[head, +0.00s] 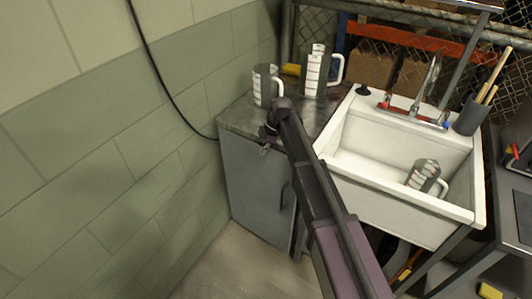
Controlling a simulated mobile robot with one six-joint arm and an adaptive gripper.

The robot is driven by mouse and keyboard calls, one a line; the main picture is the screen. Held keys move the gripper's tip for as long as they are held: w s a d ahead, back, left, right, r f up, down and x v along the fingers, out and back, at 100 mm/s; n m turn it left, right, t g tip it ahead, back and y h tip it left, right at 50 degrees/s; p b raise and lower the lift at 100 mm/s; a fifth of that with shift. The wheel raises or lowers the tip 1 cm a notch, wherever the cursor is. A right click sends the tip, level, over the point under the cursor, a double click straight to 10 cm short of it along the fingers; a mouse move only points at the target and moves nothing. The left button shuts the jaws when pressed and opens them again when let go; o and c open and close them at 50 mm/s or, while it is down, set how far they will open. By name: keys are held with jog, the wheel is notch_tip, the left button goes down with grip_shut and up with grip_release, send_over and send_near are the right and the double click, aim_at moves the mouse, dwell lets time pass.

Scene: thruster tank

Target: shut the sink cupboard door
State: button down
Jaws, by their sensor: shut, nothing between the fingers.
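The sink cupboard (240,165) is a grey cabinet under a worn metal top, left of the white sink (445,208). Its grey door (258,200) has a dark handle (286,194) near its right edge. My arm crosses in front and hides part of the right side of the cupboard, so I cannot tell whether the door is fully closed or slightly ajar. My gripper (266,149) is small in view, shut and empty, in front of the cupboard's upper front edge. I cannot tell whether it touches the door.
Measuring jugs stand on the cupboard top (238,118), and one jug (423,176) lies in the sink. A block wall (120,190) with a hanging black cable closes off the left. A dark bench (510,225) stands at right. Floor (225,270) before the cupboard looks clear.

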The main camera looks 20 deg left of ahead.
dwell(0.4)
jog(key=p+v, duration=0.3)
jog(key=w+a+p+v, duration=0.1)
jog(key=p+v, duration=0.2)
jog(key=a+p+v, duration=0.1)
jog(key=p+v, duration=0.2)
jog(key=shift+w+d+r, duration=0.1)
jog(key=shift+w+r, duration=0.15)
jog(key=shift+r, duration=0.2)
dwell(0.6)
